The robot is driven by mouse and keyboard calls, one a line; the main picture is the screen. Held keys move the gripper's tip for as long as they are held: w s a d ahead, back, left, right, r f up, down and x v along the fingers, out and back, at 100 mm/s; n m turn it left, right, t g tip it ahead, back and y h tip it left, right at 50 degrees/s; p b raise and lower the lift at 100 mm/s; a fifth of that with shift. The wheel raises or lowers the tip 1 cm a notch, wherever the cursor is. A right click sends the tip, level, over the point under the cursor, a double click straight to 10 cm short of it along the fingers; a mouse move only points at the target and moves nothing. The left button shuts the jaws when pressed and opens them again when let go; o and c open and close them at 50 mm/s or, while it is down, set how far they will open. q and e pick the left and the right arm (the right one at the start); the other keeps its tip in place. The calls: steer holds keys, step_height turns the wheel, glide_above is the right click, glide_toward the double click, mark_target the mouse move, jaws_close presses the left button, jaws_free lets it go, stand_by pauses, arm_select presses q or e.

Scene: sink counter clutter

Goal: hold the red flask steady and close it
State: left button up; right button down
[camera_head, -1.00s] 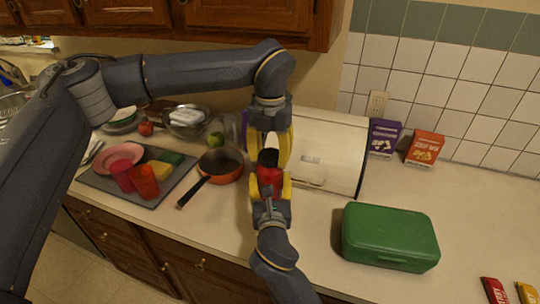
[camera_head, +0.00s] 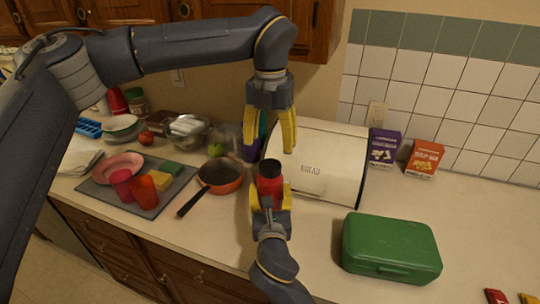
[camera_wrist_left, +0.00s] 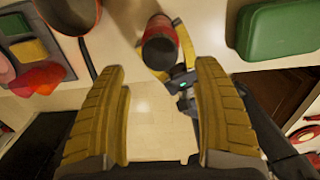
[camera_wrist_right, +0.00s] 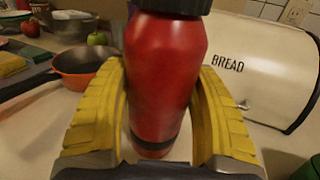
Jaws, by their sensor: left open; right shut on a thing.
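The red flask (camera_head: 270,185) stands upright on the counter in front of the bread box, with a dark cap (camera_head: 270,168) on its top. My right gripper (camera_head: 270,193) is shut around the flask's body; in the right wrist view its yellow fingers lie on both sides of the flask (camera_wrist_right: 165,75), and the black cap (camera_wrist_right: 175,5) is cut by the top edge. My left gripper (camera_head: 271,146) is open and empty above the flask, fingers pointing down. The left wrist view shows the flask's dark top (camera_wrist_left: 160,50) beyond the open fingers. How tightly the cap sits cannot be told.
The cream bread box (camera_head: 325,165) stands close behind the flask. An orange pan (camera_head: 220,175) and a grey tray (camera_head: 150,208) with cups lie to the left. A green case (camera_head: 390,245) sits at the right. Counter between flask and case is clear.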

arm_select(q)
steer(key=shift+r, duration=2.05)
arm_select(e)
steer(key=shift+c, duration=1.2)
jaws_free()
steer(key=s, duration=1.2)
steer(key=shift+d, duration=0.2)
